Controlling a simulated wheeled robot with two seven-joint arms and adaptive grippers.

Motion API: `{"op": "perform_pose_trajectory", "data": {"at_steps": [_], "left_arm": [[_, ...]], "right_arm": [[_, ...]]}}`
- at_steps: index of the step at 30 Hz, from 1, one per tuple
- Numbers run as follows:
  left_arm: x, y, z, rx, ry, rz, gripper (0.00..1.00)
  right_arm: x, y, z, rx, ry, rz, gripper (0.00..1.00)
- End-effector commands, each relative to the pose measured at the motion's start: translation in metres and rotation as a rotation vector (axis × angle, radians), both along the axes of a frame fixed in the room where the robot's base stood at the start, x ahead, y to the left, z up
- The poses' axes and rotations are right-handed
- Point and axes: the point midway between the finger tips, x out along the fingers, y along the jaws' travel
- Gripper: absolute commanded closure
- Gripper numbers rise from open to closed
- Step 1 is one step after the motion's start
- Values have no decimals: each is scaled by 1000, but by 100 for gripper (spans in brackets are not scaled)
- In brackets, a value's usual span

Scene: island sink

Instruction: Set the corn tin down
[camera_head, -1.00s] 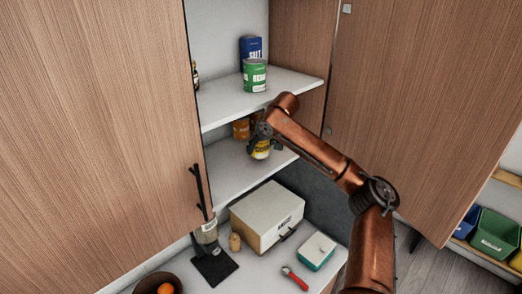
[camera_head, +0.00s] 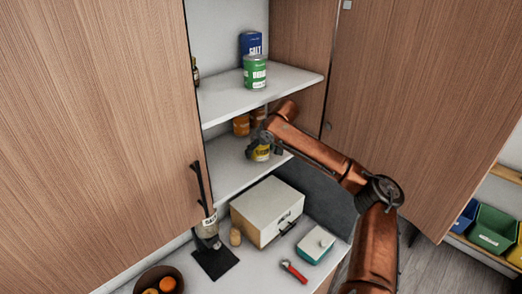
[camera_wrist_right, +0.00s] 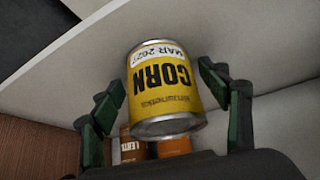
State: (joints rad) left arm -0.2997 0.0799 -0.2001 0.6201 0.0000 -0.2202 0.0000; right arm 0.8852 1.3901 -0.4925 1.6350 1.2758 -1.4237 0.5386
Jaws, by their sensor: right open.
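The yellow corn tin (camera_head: 261,154) is at the front part of the lower cupboard shelf (camera_head: 228,172), partly hidden by my right gripper (camera_head: 262,141). In the right wrist view the corn tin (camera_wrist_right: 165,95) shows its label upside down. My right gripper (camera_wrist_right: 165,110) is open there, with one finger on each side of the tin and a visible gap on both sides. The tin appears to rest on the white shelf, though its contact is not clear. My left gripper is not in view.
Orange tins (camera_head: 241,125) stand behind the corn tin. The upper shelf (camera_head: 290,82) holds a green tin (camera_head: 255,73) and a blue salt tin (camera_head: 250,43). A cream box (camera_head: 267,210) stands on the counter below. Open wooden doors flank the cupboard.

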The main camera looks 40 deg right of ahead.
Motion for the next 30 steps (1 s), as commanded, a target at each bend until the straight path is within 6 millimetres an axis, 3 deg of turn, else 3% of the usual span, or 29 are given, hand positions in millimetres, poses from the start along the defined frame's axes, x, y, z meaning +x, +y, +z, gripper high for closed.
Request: {"op": "perform_pose_trajectory", "data": {"at_steps": [8, 21, 30], "left_arm": [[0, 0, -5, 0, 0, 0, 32], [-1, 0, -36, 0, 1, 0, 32], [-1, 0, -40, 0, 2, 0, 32]], "right_arm": [[-4, 0, 9, -1, -4, 0, 31], [-50, 7, 81, -1, -5, 0, 31], [-64, 9, 103, 0, -1, 0, 31]]}}
